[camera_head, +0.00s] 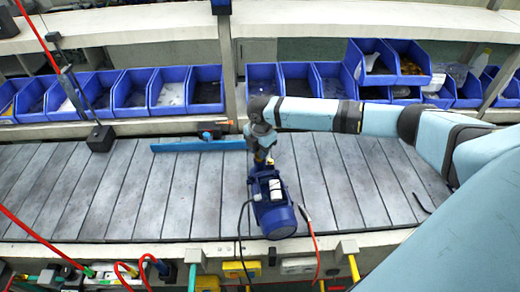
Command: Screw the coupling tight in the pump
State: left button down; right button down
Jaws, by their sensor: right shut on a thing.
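The blue pump (270,203) stands on the grey slatted bench near its front edge, with a dark cable and a red line running down from it. My right arm reaches in from the right, and my right gripper (262,156) points down at the top rear of the pump. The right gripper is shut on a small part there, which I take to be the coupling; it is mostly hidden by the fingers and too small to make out. My left gripper is not in view.
A long blue bar (198,145) lies behind the pump on the bench. A black stand (100,138) is at the left. Blue bins (130,92) line the back, some holding parts. Bench slats left and right of the pump are clear.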

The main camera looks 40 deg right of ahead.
jog(key=shift+p, duration=0.3)
jog(key=shift+s+r+m+p, duration=0.15)
jog(key=shift+m+p, duration=0.55)
jog(key=shift+p, duration=0.2)
jog(key=shift+m, duration=0.6)
jog(key=shift+f+m, duration=0.3)
jog(key=shift+m, duration=0.3)
jog(key=shift+m, duration=1.6)
